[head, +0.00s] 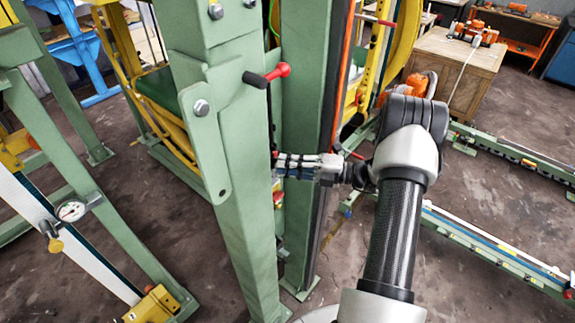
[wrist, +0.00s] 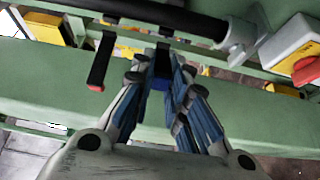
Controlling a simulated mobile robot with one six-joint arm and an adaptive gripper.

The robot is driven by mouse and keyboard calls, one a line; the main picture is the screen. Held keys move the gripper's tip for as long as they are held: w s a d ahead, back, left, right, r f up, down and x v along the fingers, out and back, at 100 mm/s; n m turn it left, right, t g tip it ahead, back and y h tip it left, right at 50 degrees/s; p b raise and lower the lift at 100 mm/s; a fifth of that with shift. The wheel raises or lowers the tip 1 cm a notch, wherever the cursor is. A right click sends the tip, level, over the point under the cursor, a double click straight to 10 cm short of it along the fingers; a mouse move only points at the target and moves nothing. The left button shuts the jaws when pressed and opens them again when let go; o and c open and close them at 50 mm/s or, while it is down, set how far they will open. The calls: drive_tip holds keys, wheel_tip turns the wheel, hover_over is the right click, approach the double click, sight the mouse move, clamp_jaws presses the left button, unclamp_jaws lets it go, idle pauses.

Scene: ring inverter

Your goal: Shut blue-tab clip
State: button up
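In the wrist view, the blue tab (wrist: 159,78) is on the end of a dark lever that hangs from a black bar (wrist: 150,12). My gripper (wrist: 161,70) has its two blue-padded fingers on either side of this tab, with the tab in the narrow gap between the fingertips. I cannot tell whether the pads touch it. The fingers partly hide the tab and its lever. In the head view, my gripper (head: 276,164) points left and its tips reach behind the edge of the green post (head: 235,170); the blue tab cannot be made out there.
A similar dark lever with a red tip (wrist: 96,86) hangs just left of my fingers. A white box with a red part (wrist: 290,45) is at the right. A green beam (wrist: 250,115) runs below the fingers.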

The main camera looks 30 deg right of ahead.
drive_tip(key=o, duration=0.5)
drive_tip(key=shift+c, duration=0.2)
drive_tip(key=v, duration=1.2)
